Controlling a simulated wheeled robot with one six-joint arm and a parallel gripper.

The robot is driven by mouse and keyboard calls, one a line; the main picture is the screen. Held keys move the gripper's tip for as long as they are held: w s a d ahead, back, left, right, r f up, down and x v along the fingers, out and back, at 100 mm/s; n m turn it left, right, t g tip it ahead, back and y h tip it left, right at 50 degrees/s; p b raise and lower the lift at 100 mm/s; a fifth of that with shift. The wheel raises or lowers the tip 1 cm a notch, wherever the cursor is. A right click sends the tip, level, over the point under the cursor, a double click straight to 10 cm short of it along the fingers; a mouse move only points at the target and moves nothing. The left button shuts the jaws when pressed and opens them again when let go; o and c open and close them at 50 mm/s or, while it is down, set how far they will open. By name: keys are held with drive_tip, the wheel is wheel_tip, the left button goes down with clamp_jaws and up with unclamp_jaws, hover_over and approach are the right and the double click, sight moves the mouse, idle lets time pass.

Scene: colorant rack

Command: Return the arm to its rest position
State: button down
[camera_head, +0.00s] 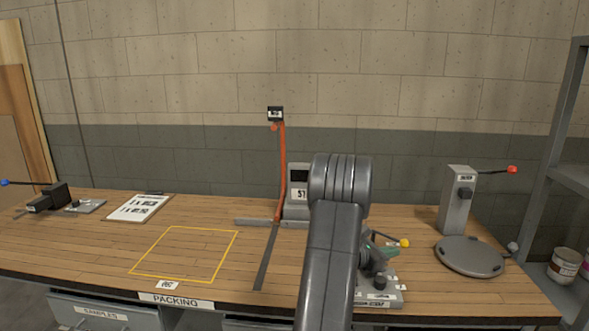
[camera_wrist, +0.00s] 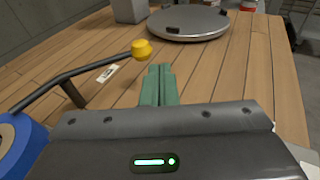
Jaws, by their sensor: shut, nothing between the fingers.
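My gripper shows in the wrist view (camera_wrist: 158,84) with its two green fingers together and nothing between them. In the head view my grey arm reaches out over the middle-right of the bench and hides much of what lies behind it. A bit of green at the gripper (camera_head: 369,247) shows just right of the arm. A lever with a yellow knob (camera_head: 404,243) is close by on the right. In the wrist view the yellow knob (camera_wrist: 142,49) appears just left of and beyond the fingertips; whether they touch is unclear.
A grey bench device (camera_head: 380,297) stands partly behind my arm. A round grey plate (camera_head: 469,256) and a post with a red-knobbed lever (camera_head: 456,200) are to the right. An orange upright (camera_head: 282,175) stands left of my arm. The yellow-outlined area (camera_head: 186,254) is empty.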

drive_tip(key=shift+s+a+p, duration=0.1)
drive_tip(key=shift+a+p, duration=0.45)
drive_tip(key=shift+p, duration=0.05)
